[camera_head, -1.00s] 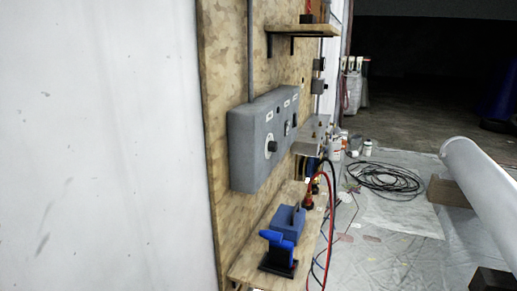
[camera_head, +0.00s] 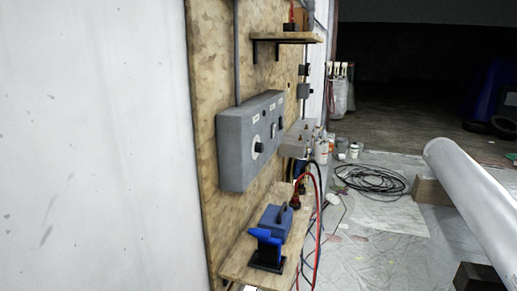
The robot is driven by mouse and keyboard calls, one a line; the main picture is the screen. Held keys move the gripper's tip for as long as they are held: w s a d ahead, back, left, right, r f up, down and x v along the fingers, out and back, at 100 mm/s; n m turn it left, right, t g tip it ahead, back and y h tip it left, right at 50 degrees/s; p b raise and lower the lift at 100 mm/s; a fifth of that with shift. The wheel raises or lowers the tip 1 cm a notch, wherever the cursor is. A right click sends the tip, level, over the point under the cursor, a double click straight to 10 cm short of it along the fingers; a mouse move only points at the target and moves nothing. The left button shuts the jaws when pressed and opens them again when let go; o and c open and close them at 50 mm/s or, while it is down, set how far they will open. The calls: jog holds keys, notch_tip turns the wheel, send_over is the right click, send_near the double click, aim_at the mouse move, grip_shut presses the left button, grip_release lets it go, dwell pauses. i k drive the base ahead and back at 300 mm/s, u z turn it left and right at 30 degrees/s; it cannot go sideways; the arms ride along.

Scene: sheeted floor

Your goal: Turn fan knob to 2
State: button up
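A grey control box (camera_head: 236,158) is fixed to a wooden board on the left wall. A dark round knob (camera_head: 259,147) sticks out of its front face, over a pale dial plate. A small dark switch and pale labels sit to the right of the knob. The dial's markings are too small to read, so I cannot tell the knob's setting. My gripper is not in view. The light cylinder at the right edge may be part of my arm, but I cannot tell.
Below the box, a wooden shelf (camera_head: 237,266) holds a blue item on a black stand (camera_head: 267,251) and a blue case (camera_head: 275,222). Red and black cables hang off its edge. A coiled black cable (camera_head: 370,179) lies on the sheeted floor.

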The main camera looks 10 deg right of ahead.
aim_at(260, 146)
jog(key=z, duration=0.95)
jog(key=k, duration=0.7)
jog(key=u, duration=1.9)
